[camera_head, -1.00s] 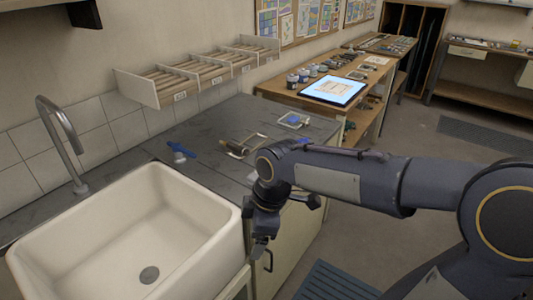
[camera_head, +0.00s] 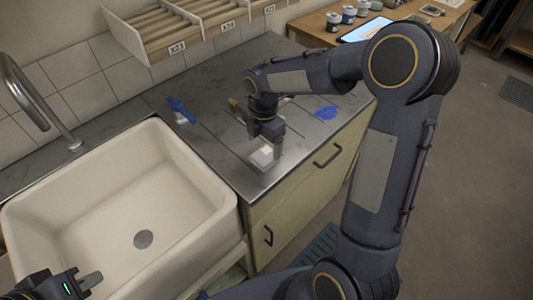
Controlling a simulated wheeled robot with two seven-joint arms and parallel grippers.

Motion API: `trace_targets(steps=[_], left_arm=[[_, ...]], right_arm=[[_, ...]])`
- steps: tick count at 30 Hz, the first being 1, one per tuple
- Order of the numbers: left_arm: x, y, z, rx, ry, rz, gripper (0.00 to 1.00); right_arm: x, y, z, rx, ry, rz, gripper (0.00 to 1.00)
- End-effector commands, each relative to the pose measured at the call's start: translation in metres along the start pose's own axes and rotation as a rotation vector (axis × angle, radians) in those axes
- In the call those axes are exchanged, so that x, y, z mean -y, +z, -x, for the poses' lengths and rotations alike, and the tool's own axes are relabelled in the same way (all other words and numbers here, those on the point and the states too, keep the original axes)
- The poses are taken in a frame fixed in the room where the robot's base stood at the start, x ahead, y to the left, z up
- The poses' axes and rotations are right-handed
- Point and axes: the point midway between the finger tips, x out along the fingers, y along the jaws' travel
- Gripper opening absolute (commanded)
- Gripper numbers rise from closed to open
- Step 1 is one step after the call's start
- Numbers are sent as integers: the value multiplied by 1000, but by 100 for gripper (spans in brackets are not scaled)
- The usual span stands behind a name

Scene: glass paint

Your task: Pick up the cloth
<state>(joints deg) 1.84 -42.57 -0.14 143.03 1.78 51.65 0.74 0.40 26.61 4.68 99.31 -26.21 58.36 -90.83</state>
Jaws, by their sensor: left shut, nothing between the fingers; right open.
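A small pale grey-white piece (camera_head: 262,158), which looks like the folded cloth, is at the front edge of the grey counter (camera_head: 215,140). My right gripper (camera_head: 266,146) points down directly over it, with open fingers close around or just above it. I cannot tell whether they touch it, and the gripper hides part of it. My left gripper (camera_head: 88,283) is shut and empty at the bottom left, over the front of the sink and far from the cloth.
A white sink (camera_head: 205,180) with a tap (camera_head: 40,105) is at the left. A blue-handled tool (camera_head: 178,108) and a blue patch (camera_head: 326,113) lie on the counter. A brush-like tool (camera_head: 236,106) is partly behind my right wrist. Wall trays (camera_head: 160,42) hang above.

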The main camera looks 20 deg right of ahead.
Motion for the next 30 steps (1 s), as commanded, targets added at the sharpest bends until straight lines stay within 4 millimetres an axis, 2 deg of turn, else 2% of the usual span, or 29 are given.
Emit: trace_targets(steps=[9,18,27,29,30], left_arm=[[-4,-5,9,0,0,0,0],[-4,-4,9,0,0,0,0],[-4,-4,9,0,0,0,0],[-4,-4,9,0,0,0,0],[-4,-4,9,0,0,0,0]], right_arm=[[4,1,-43,0,-3,-2,80],[3,2,-47,0,-1,-3,79],[3,2,-47,0,-1,-3,39],[3,2,-47,0,0,-3,32],[3,2,-47,0,0,-3,32]])
